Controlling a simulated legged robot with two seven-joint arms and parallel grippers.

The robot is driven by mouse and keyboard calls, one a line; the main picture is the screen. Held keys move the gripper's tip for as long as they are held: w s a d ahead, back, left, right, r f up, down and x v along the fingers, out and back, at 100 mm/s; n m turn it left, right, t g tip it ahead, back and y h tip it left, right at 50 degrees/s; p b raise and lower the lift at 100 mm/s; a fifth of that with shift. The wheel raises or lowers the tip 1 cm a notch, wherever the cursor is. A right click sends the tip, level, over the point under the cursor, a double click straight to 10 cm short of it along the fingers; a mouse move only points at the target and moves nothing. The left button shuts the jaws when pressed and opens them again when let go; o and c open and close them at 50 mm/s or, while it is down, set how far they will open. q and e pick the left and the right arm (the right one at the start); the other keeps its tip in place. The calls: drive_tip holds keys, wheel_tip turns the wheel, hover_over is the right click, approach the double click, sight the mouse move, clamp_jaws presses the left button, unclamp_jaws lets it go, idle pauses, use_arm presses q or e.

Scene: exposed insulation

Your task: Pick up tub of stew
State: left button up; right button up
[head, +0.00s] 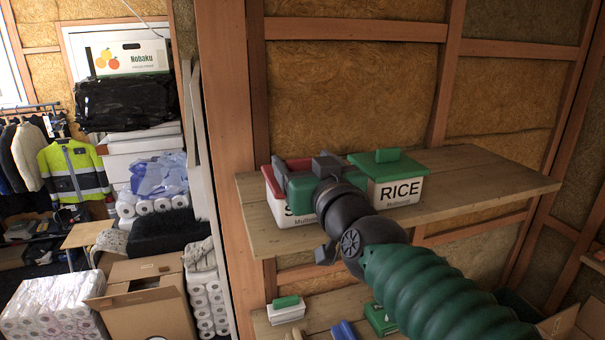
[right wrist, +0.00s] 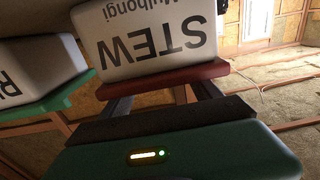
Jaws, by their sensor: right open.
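The tub of stew is a white tub with a red lid on the wooden shelf, partly hidden behind my right gripper in the head view; its white front (head: 287,212) shows there. In the right wrist view the picture is upside down and the tub (right wrist: 150,45) reads "STEW", with its red lid (right wrist: 150,82) facing my gripper. My right gripper (head: 303,168) is open at the lid, its two dark fingers (right wrist: 163,98) on either side of a red raised part, probably the handle. I cannot tell whether they touch it. My left gripper is not in view.
A white rice tub (head: 401,192) with a green lid stands close to the right of the stew tub. The shelf (head: 490,178) is bare further right. A wooden post (head: 228,130) rises at the shelf's left. A lower shelf holds a small green-lidded tub (head: 286,310) and other items.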

drive_tip(key=shift+w+f, duration=0.1)
drive_tip(key=shift+w, duration=0.4)
drive_tip(key=shift+s+a, duration=0.15)
drive_tip(key=shift+a, duration=0.2)
drive_tip(key=shift+c, duration=0.8)
drive_tip(key=shift+s+a, duration=0.1)
drive_tip(key=shift+a, duration=0.25)
drive_tip(key=c, duration=0.5)
drive_tip(key=shift+d, duration=0.25)
clamp_jaws()
